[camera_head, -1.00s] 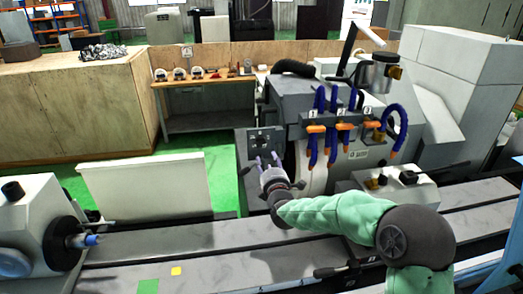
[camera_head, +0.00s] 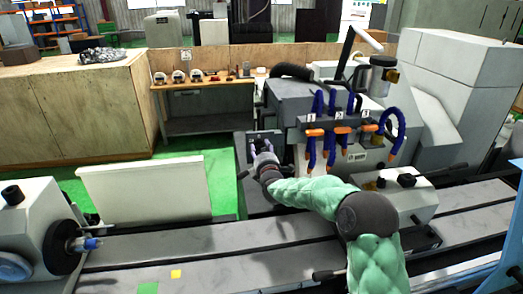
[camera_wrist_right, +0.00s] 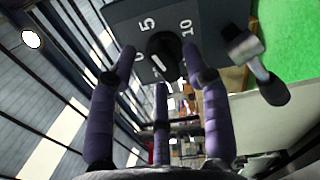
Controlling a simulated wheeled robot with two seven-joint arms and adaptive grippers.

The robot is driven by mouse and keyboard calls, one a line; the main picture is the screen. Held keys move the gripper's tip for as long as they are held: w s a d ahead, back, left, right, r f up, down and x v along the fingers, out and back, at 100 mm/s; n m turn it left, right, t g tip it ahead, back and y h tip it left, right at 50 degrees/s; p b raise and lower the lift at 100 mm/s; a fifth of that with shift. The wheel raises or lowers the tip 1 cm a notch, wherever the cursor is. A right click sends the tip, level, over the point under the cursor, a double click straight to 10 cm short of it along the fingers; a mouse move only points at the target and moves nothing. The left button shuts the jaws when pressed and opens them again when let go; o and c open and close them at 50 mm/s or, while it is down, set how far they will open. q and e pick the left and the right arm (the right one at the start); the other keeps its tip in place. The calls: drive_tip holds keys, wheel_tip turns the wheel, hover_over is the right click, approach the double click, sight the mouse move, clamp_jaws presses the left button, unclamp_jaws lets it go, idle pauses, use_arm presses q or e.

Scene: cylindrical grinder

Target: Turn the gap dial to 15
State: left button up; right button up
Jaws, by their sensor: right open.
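The gap dial (camera_wrist_right: 163,52) is a black knob with a white mark, on a dark grey panel (camera_wrist_right: 128,14). The numbers 0, 5 and 10 are readable around it in the right wrist view. No 15 is readable there; a finger covers part of the panel. The white mark is on the knob's lower left in that view, and I cannot tell its exact reading. My right gripper (camera_wrist_right: 170,75) is open, with purple fingers spread around the knob; contact is unclear. In the head view my right gripper (camera_head: 262,150) is at the panel (camera_head: 252,138). My left gripper is out of view.
A lever with a dark knob (camera_wrist_right: 273,92) sticks out beside the dial. The grinder (camera_head: 290,103) carries blue hoses (camera_head: 332,150) to the right of my gripper. A white panel (camera_head: 145,190) stands at left. The long machine bed (camera_head: 215,240) runs in front.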

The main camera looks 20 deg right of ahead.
clamp_jaws()
idle(0.5)
